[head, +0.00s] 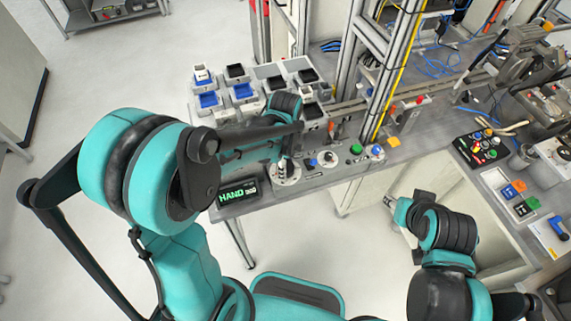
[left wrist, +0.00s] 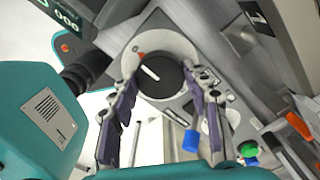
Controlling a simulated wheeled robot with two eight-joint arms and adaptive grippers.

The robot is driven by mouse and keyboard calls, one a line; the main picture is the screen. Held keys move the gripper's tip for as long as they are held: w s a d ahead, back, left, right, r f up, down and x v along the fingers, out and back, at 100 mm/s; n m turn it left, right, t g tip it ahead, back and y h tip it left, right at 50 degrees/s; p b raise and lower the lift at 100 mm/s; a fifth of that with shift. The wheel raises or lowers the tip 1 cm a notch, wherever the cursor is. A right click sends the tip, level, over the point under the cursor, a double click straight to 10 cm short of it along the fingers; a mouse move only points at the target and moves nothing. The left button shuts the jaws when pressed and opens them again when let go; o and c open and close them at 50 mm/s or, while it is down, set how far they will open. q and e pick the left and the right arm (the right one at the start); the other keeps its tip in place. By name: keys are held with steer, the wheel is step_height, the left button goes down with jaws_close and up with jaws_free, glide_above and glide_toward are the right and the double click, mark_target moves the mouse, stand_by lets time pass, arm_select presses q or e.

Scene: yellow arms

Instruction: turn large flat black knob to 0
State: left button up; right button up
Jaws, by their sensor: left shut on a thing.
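The large flat black knob (left wrist: 160,78) sits on a round pale dial plate with a small red mark near its rim. A white line on the knob points toward the upper left, close to that red mark. My left gripper (left wrist: 166,84) has its two fingers on either side of the knob and is shut on it. In the head view the knob is mostly hidden by my left gripper (head: 286,168), which reaches down over the pale dial. My right gripper (head: 392,203) hangs low beside the bench, away from the panel; its fingers are too small to judge.
A display reading HAND (head: 236,194) is left of the dial. Trays (head: 209,101) stand behind. An upright metal frame (head: 352,60) rises at the back.

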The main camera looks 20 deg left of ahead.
arm_select(q)
steer(key=o, duration=1.2)
steer(key=shift+c, duration=0.2)
step_height(320, 180, up, 12)
steer(key=s+a+f+n+t+b, duration=0.1)
steer(key=s+a+n+t, duration=0.1)
steer(key=s+n, duration=0.3)
steer(key=s+a+f+n+t+b, duration=0.2)
steer(key=s+n+t, duration=0.3)
steer(key=n, duration=0.8)
steer(key=shift+a+f, duration=0.2)
steer(key=shift+a, duration=0.25)
